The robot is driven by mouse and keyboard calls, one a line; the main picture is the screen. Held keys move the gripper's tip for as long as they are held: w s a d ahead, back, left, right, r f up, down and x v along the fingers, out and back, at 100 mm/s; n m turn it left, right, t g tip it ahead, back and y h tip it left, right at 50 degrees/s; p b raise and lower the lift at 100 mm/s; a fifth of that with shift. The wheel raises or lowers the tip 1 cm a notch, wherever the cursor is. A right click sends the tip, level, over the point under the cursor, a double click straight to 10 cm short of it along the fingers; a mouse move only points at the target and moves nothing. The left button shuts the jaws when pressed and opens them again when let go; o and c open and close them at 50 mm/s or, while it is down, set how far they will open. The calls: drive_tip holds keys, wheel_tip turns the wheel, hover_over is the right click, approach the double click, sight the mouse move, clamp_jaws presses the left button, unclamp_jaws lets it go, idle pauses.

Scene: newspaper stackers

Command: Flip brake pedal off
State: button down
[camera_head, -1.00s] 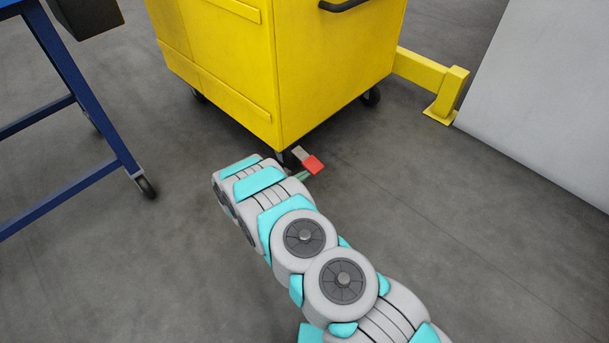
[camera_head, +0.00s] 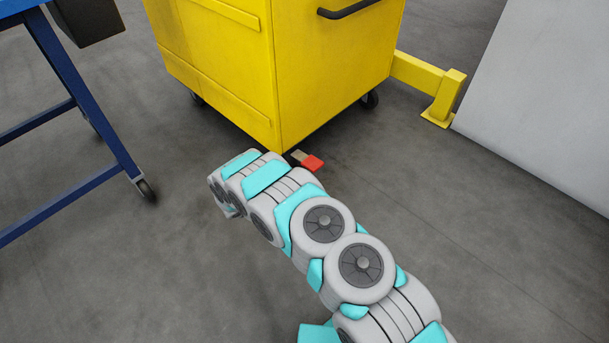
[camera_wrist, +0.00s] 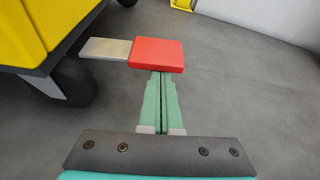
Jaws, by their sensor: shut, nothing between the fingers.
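The brake pedal shows a red pad (camera_head: 312,163) on a flat grey metal lever near the bottom front corner of the yellow cart (camera_head: 335,75). In the wrist view the red pad (camera_wrist: 156,55) and its grey lever (camera_wrist: 106,48) stick out to the right from beside a dark caster wheel (camera_wrist: 72,82). My gripper (camera_wrist: 158,76) has its green fingers shut together and empty. Their tips meet the near edge of the red pad in the picture and seem to go under it; contact is unclear. In the head view my arm hides the fingers.
A blue-framed table (camera_head: 75,80) on casters stands at the left. A yellow floor barrier (camera_head: 430,85) and a pale grey panel (camera_head: 550,90) are at the right. The grey floor in front of the cart is clear around my arm.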

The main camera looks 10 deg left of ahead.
drive_tip(key=shift+r+n+h, duration=0.3)
drive_tip(key=shift+r+n, duration=0.4)
drive_tip(key=shift+r, duration=0.2)
drive_tip(key=shift+w+a+r, duration=0.1)
drive_tip(key=shift+a+r, duration=0.05)
drive_tip(key=shift+r, duration=0.45)
approach(314, 163)
drive_tip(key=s, duration=0.1)
drive_tip(key=s+a+f, duration=0.2)
drive_tip(key=s, duration=0.1)
drive_tip(key=shift+a+f, duration=0.1)
idle(0.4)
